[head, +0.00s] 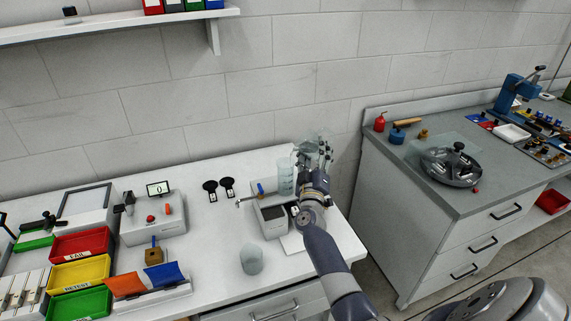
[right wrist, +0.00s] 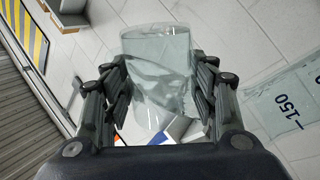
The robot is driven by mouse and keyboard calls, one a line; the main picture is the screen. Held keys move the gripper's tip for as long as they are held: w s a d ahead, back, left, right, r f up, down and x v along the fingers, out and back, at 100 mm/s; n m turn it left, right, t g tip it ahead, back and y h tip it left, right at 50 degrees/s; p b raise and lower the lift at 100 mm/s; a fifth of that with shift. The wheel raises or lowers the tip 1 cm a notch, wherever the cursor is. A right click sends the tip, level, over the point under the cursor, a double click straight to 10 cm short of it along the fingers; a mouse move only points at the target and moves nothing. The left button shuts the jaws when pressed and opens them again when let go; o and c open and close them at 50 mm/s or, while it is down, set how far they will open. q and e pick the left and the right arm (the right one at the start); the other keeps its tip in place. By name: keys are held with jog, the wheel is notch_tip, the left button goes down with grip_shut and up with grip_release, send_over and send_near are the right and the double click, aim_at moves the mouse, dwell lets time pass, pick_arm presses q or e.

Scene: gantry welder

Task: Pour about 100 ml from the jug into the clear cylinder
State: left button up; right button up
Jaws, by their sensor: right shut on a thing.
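My right gripper (head: 316,163) is shut on the clear jug (head: 312,138), above the back right of the white bench. In the right wrist view the jug (right wrist: 158,75) sits between the two fingers (right wrist: 160,92); its liquid level and exact tilt are hard to tell. The clear cylinder (head: 286,178) stands upright just left of the gripper. In the right wrist view the cylinder (right wrist: 285,100) shows at the right edge with a 150 mark. My left gripper is not in view.
A grey box device (head: 270,218) stands in front of the cylinder. A clear beaker (head: 251,260) stands near the bench's front. Red (head: 82,243), yellow (head: 80,273) and green bins (head: 80,304) are at left. A grey cabinet (head: 420,215) stands to the right.

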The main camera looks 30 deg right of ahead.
jog(key=shift+r+n+t+y+b, duration=0.3)
jog(key=shift+r+n+t+b, duration=0.3)
jog(key=shift+n, duration=0.4)
dwell(0.7)
jog(key=shift+a+f+n+t+y+b, duration=0.1)
jog(key=shift+f+n+t+y+b, duration=0.3)
jog(key=shift+n+b, duration=0.9)
jog(key=shift+w+r+n+b, duration=0.1)
jog(key=shift+r+n+b, duration=0.05)
jog(key=shift+n+b, duration=0.3)
jog(key=shift+c, duration=0.2)
